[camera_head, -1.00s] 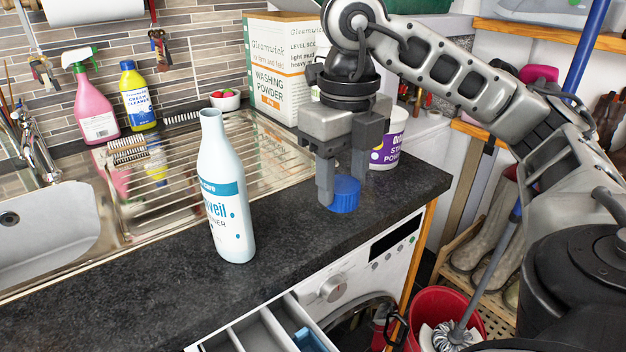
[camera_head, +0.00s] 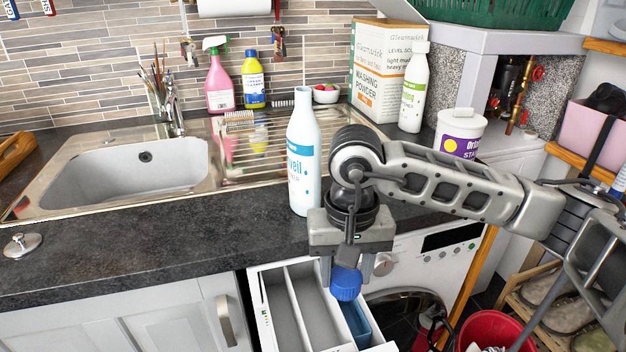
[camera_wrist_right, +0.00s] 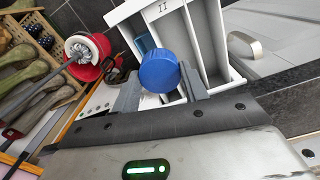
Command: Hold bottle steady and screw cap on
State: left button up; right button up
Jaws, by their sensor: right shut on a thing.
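The white bottle with a blue label band (camera_head: 303,165) stands upright and uncapped on the dark worktop, at the drainer's front right corner. My right gripper (camera_head: 346,284) is shut on the blue cap (camera_head: 345,283) and holds it in front of the worktop edge, over the open detergent drawer. The bottle is behind and to the left of this gripper in the head view. The blue cap also shows between the fingers in the right wrist view (camera_wrist_right: 159,70). My left gripper is in neither view.
The washing machine's open drawer (camera_head: 287,312) juts out below the worktop (camera_head: 150,245). A steel sink (camera_head: 130,175) lies to the left. A washing powder box (camera_head: 378,70), a white bottle with a green label (camera_head: 414,90) and a purple-labelled tub (camera_head: 461,130) stand behind. A red bucket (camera_head: 495,330) is at the lower right.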

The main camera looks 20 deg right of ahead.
aim_at(304, 139)
jog(key=u, duration=2.8)
jog(key=k, duration=1.5)
jog(key=z, duration=1.9)
